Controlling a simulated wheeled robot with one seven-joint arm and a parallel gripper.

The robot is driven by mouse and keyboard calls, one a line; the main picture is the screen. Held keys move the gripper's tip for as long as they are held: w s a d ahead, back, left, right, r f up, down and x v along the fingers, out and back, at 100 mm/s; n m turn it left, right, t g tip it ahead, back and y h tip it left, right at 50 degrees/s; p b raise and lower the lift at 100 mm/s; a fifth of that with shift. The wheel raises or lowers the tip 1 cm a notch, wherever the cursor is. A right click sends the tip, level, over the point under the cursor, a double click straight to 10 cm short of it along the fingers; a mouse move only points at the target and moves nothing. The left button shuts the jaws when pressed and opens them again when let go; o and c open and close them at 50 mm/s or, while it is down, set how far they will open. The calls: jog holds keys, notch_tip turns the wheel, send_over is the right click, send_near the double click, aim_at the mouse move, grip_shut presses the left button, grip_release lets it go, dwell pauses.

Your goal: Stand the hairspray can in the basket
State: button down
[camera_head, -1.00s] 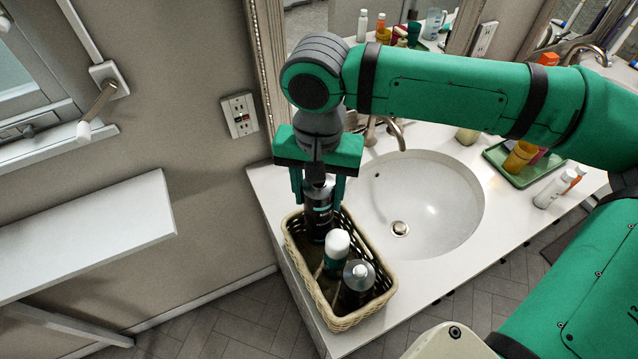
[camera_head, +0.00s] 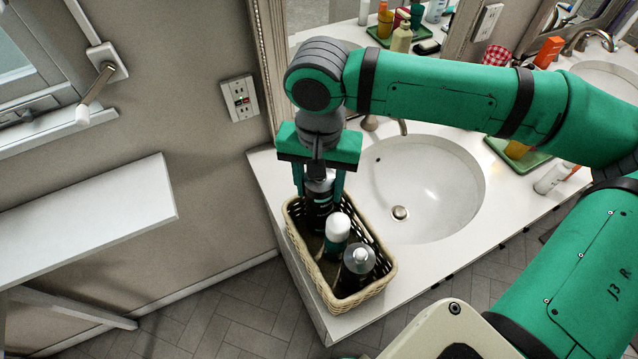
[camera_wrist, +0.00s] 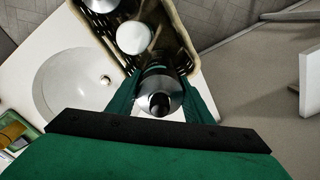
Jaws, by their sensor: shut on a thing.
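The hairspray can (camera_head: 319,207) is a dark can with a silver shoulder. It is upright inside the back end of the wicker basket (camera_head: 361,299), with its lower part hidden by the rim and other bottles. My gripper (camera_head: 319,192) points down and is shut on the can, one finger on each side. In the wrist view the can (camera_wrist: 160,78) sits between the fingers of my gripper (camera_wrist: 160,100), over the basket's near end. I cannot tell whether its base touches the basket floor.
A white-capped bottle (camera_head: 338,226) and a dark bottle with a silver shoulder (camera_head: 359,260) stand in the basket in front of the can. The sink (camera_head: 430,185) is to the right. A wall (camera_head: 200,150) and a white shelf (camera_head: 90,215) lie left.

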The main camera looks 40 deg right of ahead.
jog(key=shift+f, duration=0.6)
jog(key=c, duration=0.8)
grip_release()
jog(key=shift+w+r, duration=0.1)
jog(key=shift+r, duration=1.55)
notch_tip(320, 180, up, 2)
jog(key=shift+r, duration=2.35)
